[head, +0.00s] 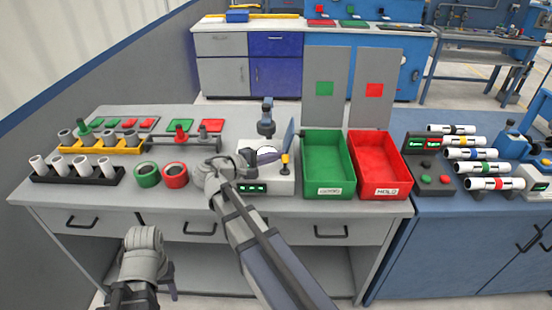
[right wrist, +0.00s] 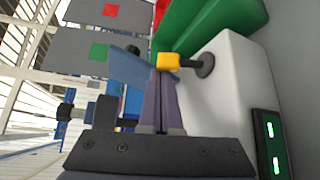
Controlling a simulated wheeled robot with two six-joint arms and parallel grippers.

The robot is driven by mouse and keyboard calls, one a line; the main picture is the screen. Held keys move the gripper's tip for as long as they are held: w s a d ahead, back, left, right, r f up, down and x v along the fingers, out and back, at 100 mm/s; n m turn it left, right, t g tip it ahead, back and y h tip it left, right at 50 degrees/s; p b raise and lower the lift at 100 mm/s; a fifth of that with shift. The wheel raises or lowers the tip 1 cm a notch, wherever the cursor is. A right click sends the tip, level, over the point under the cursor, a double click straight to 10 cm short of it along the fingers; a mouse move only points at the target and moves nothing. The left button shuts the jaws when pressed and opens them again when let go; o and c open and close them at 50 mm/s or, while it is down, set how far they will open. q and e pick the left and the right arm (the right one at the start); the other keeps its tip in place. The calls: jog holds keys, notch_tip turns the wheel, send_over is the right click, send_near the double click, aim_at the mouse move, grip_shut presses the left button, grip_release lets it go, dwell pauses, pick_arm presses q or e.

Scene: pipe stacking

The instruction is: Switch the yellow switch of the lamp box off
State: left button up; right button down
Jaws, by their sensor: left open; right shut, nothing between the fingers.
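The lamp box (head: 280,186) is a white box with a lit green display, left of the green bin. Its switch, a yellow cap (head: 285,158) on a dark stem, stands upright at the box's right side. In the right wrist view the yellow switch (right wrist: 168,62) lies just beyond my fingertips. My right gripper (head: 268,155) reaches over the box from the left. Its fingers (right wrist: 158,80) are shut with nothing between them, close beside the yellow cap; I cannot tell whether they touch it. My left gripper (head: 130,296) is low in front of the table, partly cut off, open and empty.
A green bin (head: 325,188) and a red bin (head: 385,190) stand right of the box, with upright panels behind. A bluish panel (head: 289,133) stands at the box's back. Green (head: 147,175) and red rings and white pipes in racks (head: 72,177) lie left.

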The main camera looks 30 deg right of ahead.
jog(key=s+m+h+b, duration=0.1)
jog(key=m+b, duration=0.1)
jog(key=b, duration=0.1)
jog(key=s+a+m+h+b, duration=0.1)
jog(key=m+h+b, duration=0.1)
jog(key=b, duration=0.1)
jog(key=shift+s+a+m+t, duration=0.2)
jog(key=shift+m+t, duration=0.1)
jog(key=shift+t, duration=0.1)
jog(key=shift+w+r, duration=0.1)
jog(key=shift+r, duration=0.1)
pick_arm(q)
notch_tip(320, 180, down, 6)
jog(key=shift+f, duration=0.25)
pick_arm(e)
jog(key=shift+f, duration=0.1)
